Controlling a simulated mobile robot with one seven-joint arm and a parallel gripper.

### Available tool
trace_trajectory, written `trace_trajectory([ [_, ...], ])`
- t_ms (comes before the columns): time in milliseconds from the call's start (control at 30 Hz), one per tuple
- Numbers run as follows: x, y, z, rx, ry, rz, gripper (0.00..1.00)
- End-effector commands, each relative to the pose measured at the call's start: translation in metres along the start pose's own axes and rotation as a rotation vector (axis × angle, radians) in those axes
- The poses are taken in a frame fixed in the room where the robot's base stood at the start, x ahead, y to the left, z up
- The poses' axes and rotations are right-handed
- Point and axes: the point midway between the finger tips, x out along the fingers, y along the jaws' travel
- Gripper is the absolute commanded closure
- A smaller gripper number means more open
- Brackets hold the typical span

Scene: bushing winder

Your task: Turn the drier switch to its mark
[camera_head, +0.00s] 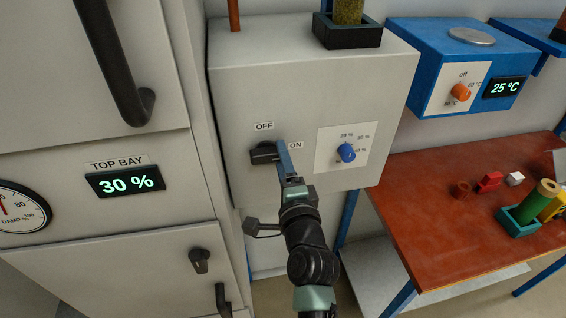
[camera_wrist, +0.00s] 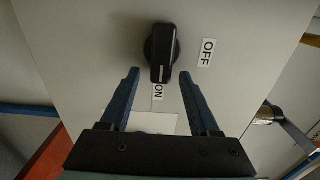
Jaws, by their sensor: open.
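The black switch knob (camera_head: 263,153) is on the front of the grey box, with an OFF label (camera_head: 264,126) above it and an ON label (camera_head: 296,145) to its right. In the wrist view the knob (camera_wrist: 161,52) shows a white line at its lower end, pointing at the ON label (camera_wrist: 158,92); the OFF label (camera_wrist: 207,53) is to its right. My gripper (camera_wrist: 160,74) is open and empty. Its blue fingertips lie either side of the knob's lower end in that view; no contact shows. In the head view my gripper (camera_head: 282,146) partly covers the knob's right end.
A blue dial (camera_head: 346,152) on a white plate is right of the switch. The grey box (camera_head: 236,100) adjoins a cabinet with a TOP BAY display (camera_head: 125,181) reading 30 %. A red table (camera_head: 420,220) with small parts stands at right, below a blue unit (camera_head: 425,50) with an orange dial.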

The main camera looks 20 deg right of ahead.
Motion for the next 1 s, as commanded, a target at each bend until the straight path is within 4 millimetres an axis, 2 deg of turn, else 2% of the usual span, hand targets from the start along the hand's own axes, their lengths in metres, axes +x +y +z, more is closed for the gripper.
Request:
trace_trajectory([
  [167, -0.009, 0.002, 0.0, -0.001, 0.0, 0.001, 0.38],
  [267, -0.022, 0.002, 0.0, -0.001, 0.0, 0.001, 0.38],
  [700, -0.105, 0.003, -0.001, 0.0, 0.001, 0.001, 0.38],
  [833, -0.12, 0.003, -0.001, 0.0, 0.001, 0.001, 0.38],
  [1000, -0.129, 0.001, 0.0, 0.0, 0.0, 0.001, 0.38],
])
